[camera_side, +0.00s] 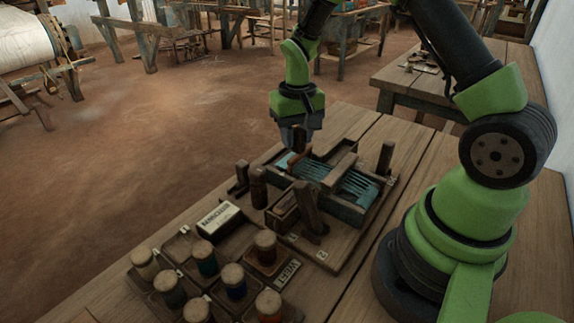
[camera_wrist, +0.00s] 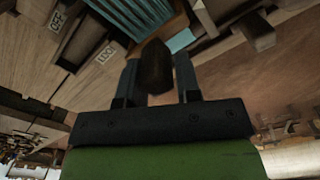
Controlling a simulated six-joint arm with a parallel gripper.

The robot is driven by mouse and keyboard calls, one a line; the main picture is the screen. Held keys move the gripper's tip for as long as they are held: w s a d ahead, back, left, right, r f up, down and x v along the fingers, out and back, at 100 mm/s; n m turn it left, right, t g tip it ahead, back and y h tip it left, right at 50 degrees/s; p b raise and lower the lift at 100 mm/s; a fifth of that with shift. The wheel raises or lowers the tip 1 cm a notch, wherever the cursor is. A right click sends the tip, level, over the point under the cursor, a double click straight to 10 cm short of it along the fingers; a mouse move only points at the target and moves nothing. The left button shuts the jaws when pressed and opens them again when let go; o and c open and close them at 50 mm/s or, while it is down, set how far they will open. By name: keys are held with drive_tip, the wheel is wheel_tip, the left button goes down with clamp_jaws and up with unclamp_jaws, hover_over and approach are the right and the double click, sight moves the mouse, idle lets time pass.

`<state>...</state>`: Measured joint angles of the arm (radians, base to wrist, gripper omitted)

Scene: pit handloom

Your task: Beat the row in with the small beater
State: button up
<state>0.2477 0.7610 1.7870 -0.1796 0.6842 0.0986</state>
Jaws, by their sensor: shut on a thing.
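My gripper (camera_side: 296,146) is at the far left end of the small loom (camera_side: 338,238), just above its teal warp threads (camera_side: 352,187). In the wrist view my gripper (camera_wrist: 157,70) has a dark brown wooden piece (camera_wrist: 155,66) between its two fingers, and it is shut on that piece. The piece looks like the handle of the small beater; its lower part is hidden. In the side view a reddish-brown bit of it (camera_side: 299,158) shows under the fingers. Teal threads (camera_wrist: 181,40) lie just beyond it in the wrist view. Contact between beater and woven row cannot be told.
Upright wooden posts (camera_side: 387,157) and a slanted wooden lever (camera_side: 308,207) stand around the loom. A labelled box (camera_side: 218,218) and several capped thread spools (camera_side: 206,262) fill the table's front left. A second table (camera_side: 440,85) stands behind, with open floor to the left.

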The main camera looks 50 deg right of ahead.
drive_tip(key=shift+s+a, duration=0.1)
drive_tip(key=shift+s, duration=0.2)
drive_tip(key=shift+c, duration=0.4)
drive_tip(key=s, duration=0.7)
drive_tip(key=o, duration=0.8)
drive_tip(key=shift+r, duration=3.25)
